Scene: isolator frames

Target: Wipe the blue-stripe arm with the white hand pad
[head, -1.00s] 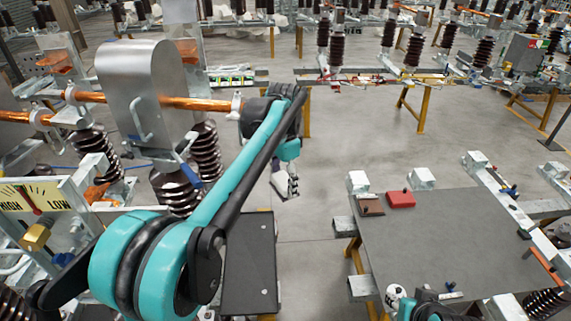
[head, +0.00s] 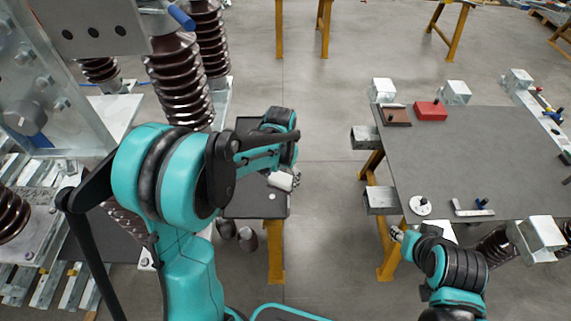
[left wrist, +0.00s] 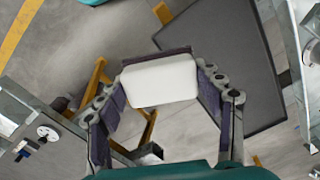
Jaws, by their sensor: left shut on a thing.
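The white hand pad (left wrist: 160,80) is gripped between the two fingers of my left gripper in the left wrist view. In the head view my left gripper (head: 287,179) hangs over the inner edge of a small dark table, with the white pad small at its tip. I cannot make out a blue-stripe arm with certainty. A blue handle-like part (head: 181,17) shows at the top left, beside a brown ribbed insulator (head: 180,75). My right gripper (head: 396,233) is small, beside the near left corner of the large grey table, and its fingers are unclear.
The large grey table (head: 455,160) bears a red block (head: 430,111), a brown block (head: 396,117) and a white disc (head: 420,206). The small dark table (head: 255,206) stands left of it. Open floor (head: 325,150) lies between them. Metal framing fills the left side.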

